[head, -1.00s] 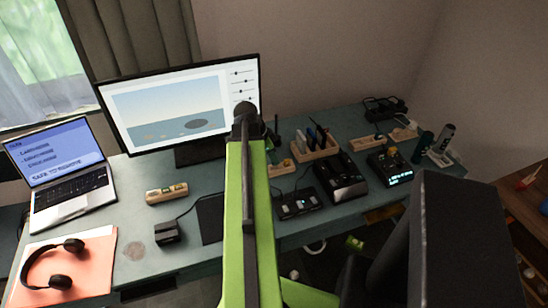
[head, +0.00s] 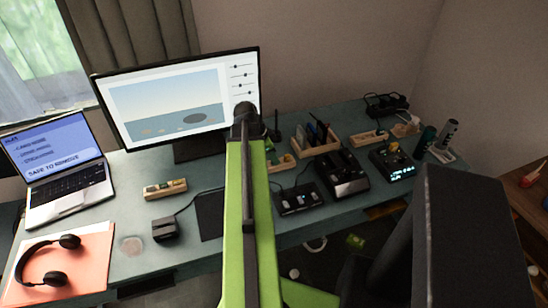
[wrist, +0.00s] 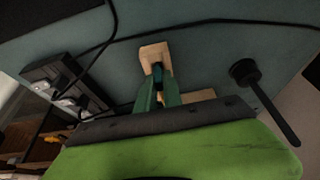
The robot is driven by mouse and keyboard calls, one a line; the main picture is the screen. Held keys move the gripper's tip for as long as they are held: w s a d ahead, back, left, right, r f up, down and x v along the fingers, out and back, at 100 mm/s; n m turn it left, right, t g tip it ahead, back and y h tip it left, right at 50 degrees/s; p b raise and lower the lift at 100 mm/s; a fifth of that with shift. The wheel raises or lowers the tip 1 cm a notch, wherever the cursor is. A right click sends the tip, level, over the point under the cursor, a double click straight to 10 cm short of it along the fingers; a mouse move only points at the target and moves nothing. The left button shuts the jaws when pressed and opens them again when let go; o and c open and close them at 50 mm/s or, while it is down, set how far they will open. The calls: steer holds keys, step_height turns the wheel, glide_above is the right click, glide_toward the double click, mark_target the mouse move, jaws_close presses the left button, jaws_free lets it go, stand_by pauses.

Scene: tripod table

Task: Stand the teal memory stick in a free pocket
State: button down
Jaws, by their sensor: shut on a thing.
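My gripper (wrist: 158,98) has green fingers, shut on the teal memory stick (wrist: 158,72), a small dark teal piece between the fingertips in the wrist view. The stick is over or at a pale wooden block (wrist: 154,51); I cannot tell whether its lower end is inside a pocket. In the head view this wooden block (head: 286,160) shows just right of my arm, which hides its left part. A bit of my green gripper shows above it. The stick cannot be made out in the head view.
A larger wooden box (head: 322,149) with upright items stands right of the block. A switch box (head: 298,198) is in front. A dark upright rod (head: 276,127) stands behind, close by. The monitor (head: 180,105) is at back left. Cables (wrist: 215,21) cross the desk.

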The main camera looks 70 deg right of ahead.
steer(key=shift+f, duration=0.2)
steer(key=c, duration=1.4)
jaws_free()
steer(key=shift+r, duration=0.1)
steer(key=p+v, duration=1.6)
steer(key=v, duration=0.1)
steer(key=shift+r, duration=0.25)
